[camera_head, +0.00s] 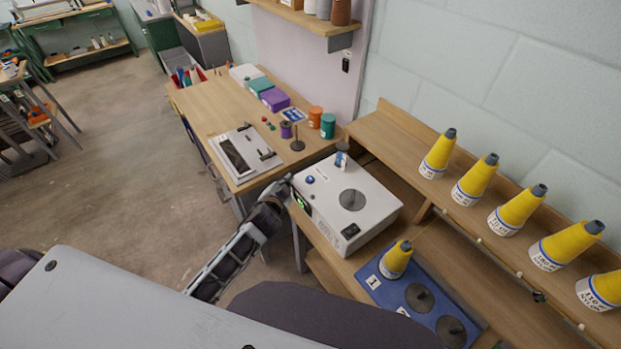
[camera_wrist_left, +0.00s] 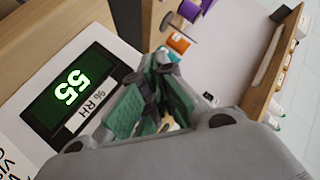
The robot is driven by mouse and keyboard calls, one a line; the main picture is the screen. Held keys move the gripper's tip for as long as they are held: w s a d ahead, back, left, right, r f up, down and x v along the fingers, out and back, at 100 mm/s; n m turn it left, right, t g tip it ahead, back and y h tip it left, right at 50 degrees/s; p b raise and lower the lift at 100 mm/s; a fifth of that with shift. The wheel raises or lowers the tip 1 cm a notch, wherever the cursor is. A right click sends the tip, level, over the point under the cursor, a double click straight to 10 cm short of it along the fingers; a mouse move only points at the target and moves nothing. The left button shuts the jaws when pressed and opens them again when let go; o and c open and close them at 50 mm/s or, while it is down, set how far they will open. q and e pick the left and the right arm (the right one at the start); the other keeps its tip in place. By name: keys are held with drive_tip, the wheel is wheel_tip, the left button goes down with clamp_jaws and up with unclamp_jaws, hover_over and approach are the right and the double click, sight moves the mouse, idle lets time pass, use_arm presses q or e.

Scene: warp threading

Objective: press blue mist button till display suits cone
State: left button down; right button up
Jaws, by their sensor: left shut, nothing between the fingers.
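The white mist box (camera_head: 349,204) stands on the bench with a blue button (camera_head: 309,179) on its top, near the left corner. Its green display (camera_head: 301,202) is on the front side. In the left wrist view the display (camera_wrist_left: 70,88) reads 55, turned sideways, above a "% RH" label. A yellow cone (camera_head: 397,259) stands upright on the blue tray (camera_head: 371,284) by the number 1; its label is too small to read. My left gripper (camera_head: 287,183) is shut and empty, just left of the button. Its fingertips (camera_wrist_left: 163,58) show in the wrist view. My right gripper is not in view.
Several yellow cones, such as this one (camera_head: 438,154), stand on the wooden shelf (camera_head: 381,132) at right. A wooden table (camera_head: 208,99) behind holds a flat panel (camera_head: 245,155), spools and boxes.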

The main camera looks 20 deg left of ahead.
use_arm(q)
drive_tip(key=w+r+m+t, duration=0.1)
drive_tip(key=r, duration=0.1)
drive_tip(key=w+d+r+m+t+h, duration=0.1)
drive_tip(key=w+r, duration=0.1)
drive_tip(key=r, duration=0.1)
drive_tip(key=w+d+r+m+t+h, duration=0.1)
drive_tip(key=r, duration=0.1)
drive_tip(key=shift+w+d+r+m, duration=0.15)
drive_tip(key=shift+w+r+m, duration=0.1)
drive_tip(key=shift+r+m, duration=0.1)
drive_tip(key=w+d+r+m+g+h, duration=0.1)
drive_tip(key=d+r+m+g+h, duration=0.2)
drive_tip(key=d+r+m+h, duration=0.55)
drive_tip(key=d+r+m+g+h, duration=0.25)
drive_tip(key=d+m+h, duration=0.2)
drive_tip(key=m, duration=0.85)
drive_tip(key=a+f+m+g+y, duration=0.5)
drive_tip(key=a+f+g+y, duration=0.1)
drive_tip(key=a, duration=0.2)
drive_tip(key=shift+w+a+m, duration=0.25)
drive_tip(key=shift+a+m, duration=0.05)
drive_tip(key=shift+a, duration=0.05)
drive_tip(key=shift+f, duration=0.1)
drive_tip(key=shift+f, duration=0.2)
